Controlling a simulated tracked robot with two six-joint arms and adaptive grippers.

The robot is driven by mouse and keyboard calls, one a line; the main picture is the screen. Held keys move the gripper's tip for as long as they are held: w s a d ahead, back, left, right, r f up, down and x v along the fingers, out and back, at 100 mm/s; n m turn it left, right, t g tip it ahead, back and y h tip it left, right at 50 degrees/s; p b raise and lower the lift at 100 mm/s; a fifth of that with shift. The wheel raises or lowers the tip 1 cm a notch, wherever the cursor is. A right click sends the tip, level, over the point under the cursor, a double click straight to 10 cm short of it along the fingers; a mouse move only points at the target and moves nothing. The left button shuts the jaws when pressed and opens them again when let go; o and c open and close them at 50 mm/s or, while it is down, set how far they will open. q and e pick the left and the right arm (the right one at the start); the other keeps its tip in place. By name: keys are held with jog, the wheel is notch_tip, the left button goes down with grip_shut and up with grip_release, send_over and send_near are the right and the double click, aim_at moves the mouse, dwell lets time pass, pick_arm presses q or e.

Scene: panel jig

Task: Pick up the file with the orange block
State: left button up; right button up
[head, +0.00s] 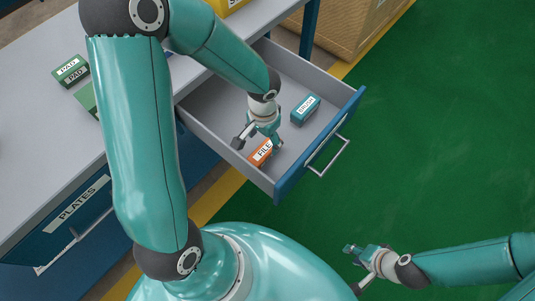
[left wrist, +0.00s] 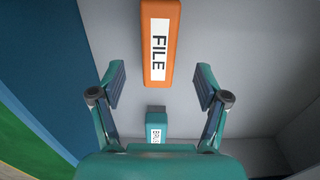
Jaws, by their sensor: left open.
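The file is an orange block (head: 261,153) with a white FILE label, lying in the open drawer near its front left corner. It also shows in the left wrist view (left wrist: 159,72), label facing me. My left gripper (head: 258,143) is in the drawer, open and empty, with its fingers spread over the file. In the left wrist view my left gripper (left wrist: 160,80) has one finger on each side of the block's near end, with gaps on both sides. My right gripper (head: 358,252) is far from the drawer above the green floor, too small to tell its jaws.
A teal labelled block (head: 305,110) lies in the same drawer, further right. The grey drawer walls and blue front (head: 290,178) with its handle surround the gripper. Green PAD blocks (head: 72,71) stand on the grey worktop (head: 40,130). A closed PLATES drawer (head: 80,205) is at left.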

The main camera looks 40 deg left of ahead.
aim_at(265, 149)
pick_arm(q)
jog(key=shift+d+f+b, duration=0.1)
jog(key=shift+f+b, duration=0.55)
jog(key=shift+f, duration=2.8)
grip_shut()
jog(key=shift+r, duration=0.1)
jog(key=shift+r+p, duration=0.3)
jog(key=shift+r, duration=0.45)
notch_tip(265, 149, up, 18)
jog(key=p, duration=0.3)
jog(key=shift+r+p, duration=0.25)
jog(key=shift+p, duration=0.05)
